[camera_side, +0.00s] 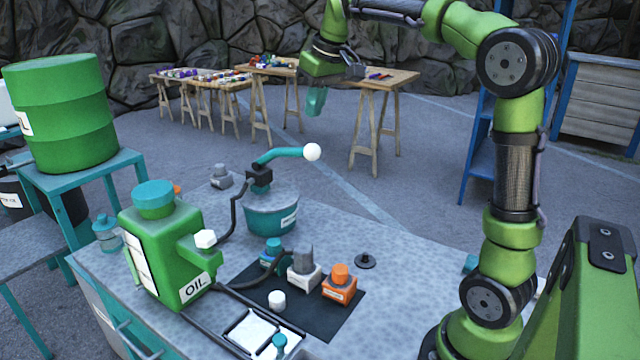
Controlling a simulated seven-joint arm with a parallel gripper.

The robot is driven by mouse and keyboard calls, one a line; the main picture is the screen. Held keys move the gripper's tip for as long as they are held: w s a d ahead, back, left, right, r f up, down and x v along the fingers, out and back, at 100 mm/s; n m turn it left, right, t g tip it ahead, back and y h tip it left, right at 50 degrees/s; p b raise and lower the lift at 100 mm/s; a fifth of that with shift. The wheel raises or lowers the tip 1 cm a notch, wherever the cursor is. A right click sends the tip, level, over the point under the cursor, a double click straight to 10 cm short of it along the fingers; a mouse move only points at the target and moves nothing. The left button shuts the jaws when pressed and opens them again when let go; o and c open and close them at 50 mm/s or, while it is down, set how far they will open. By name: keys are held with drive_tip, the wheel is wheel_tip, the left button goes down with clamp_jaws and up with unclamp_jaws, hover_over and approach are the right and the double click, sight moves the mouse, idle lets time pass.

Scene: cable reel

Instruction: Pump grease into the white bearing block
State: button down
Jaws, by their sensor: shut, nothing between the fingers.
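The white bearing block (304,278) stands upright on a dark mat, with a grey cylinder on top. A teal block (270,256) is to its left and an orange block (340,287) to its right. Behind them stands a teal grease pot (271,215) with a teal lever (280,154) ending in a white ball (312,152). A black hose (235,209) runs down from the pump head toward the green oil can; its far end is hard to make out. My gripper (315,101) is shut and empty, hanging in the air above and behind the lever, apart from it.
The green oil can (178,260) stands at the left of the grey bench. A white cap (277,298) and a tray (262,331) are near the front. A dark disc with a peg (365,261) sits right of the mat. The bench's right part is mostly clear.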

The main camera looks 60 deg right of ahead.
sight(311, 144)
wheel_tip(311, 144, up, 6)
drive_tip(key=d+n, duration=0.2)
drive_tip(key=shift+w+d+f+n+g, duration=0.2)
drive_tip(key=shift+w+n+g, duration=0.1)
drive_tip(key=shift+n+g, duration=0.1)
drive_tip(key=x, duration=0.8)
drive_tip(key=s+x, duration=0.1)
drive_tip(key=x, duration=0.4)
drive_tip(key=shift+d, duration=0.15)
drive_tip(key=shift+f, duration=0.5)
drive_tip(key=shift+d, duration=0.1)
drive_tip(key=shift+s+f, duration=0.1)
drive_tip(key=shift+s, duration=0.05)
